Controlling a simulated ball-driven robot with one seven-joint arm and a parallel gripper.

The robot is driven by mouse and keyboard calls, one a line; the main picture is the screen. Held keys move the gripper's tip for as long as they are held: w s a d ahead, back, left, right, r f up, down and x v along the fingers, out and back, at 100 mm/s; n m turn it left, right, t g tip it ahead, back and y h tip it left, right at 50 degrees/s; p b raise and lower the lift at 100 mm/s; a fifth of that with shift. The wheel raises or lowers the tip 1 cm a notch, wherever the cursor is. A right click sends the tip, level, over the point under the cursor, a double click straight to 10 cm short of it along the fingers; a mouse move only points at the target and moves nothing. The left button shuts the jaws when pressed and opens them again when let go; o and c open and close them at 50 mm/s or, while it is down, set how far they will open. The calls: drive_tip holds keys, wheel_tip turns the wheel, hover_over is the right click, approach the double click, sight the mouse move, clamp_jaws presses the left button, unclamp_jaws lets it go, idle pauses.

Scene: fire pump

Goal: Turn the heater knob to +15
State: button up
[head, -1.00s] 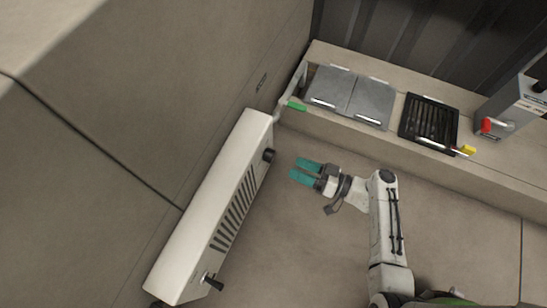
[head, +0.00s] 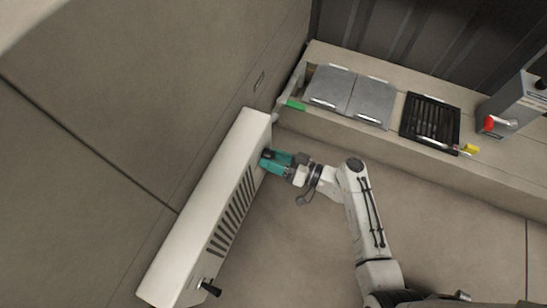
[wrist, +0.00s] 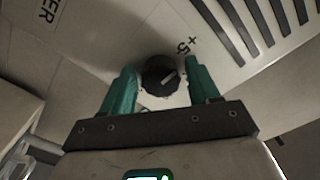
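The white heater (head: 212,215) stands along the wall at the left in the head view. Its round black knob (wrist: 160,74) shows in the wrist view, with a light pointer line and a "+5" mark beside it at the upper right. My gripper (head: 268,162) is at the knob end of the heater. In the wrist view its two teal fingers (wrist: 162,88) are open, one on each side of the knob, with gaps between them and the knob. In the head view the fingers mostly hide the knob.
A black switch or lever (head: 210,288) sticks out at the heater's lower end. A ledge (head: 350,125) behind carries grey lids (head: 350,95), a black grille (head: 431,122) and a grey box with a red handle (head: 490,123). The floor right of the heater is clear.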

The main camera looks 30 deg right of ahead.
drive_tip(key=c, duration=0.9)
drive_tip(key=shift+m, duration=0.3)
drive_tip(key=shift+a+r+m+p, duration=0.15)
drive_tip(key=shift+m+p, duration=1.9)
drive_tip(key=shift+m, duration=3.7)
drive_tip(key=shift+d+r+m+p, duration=0.15)
drive_tip(key=shift+m+p, duration=1.9)
drive_tip(key=shift+m, duration=3.7)
drive_tip(key=shift+a, duration=0.1)
drive_tip(key=o, duration=1.1)
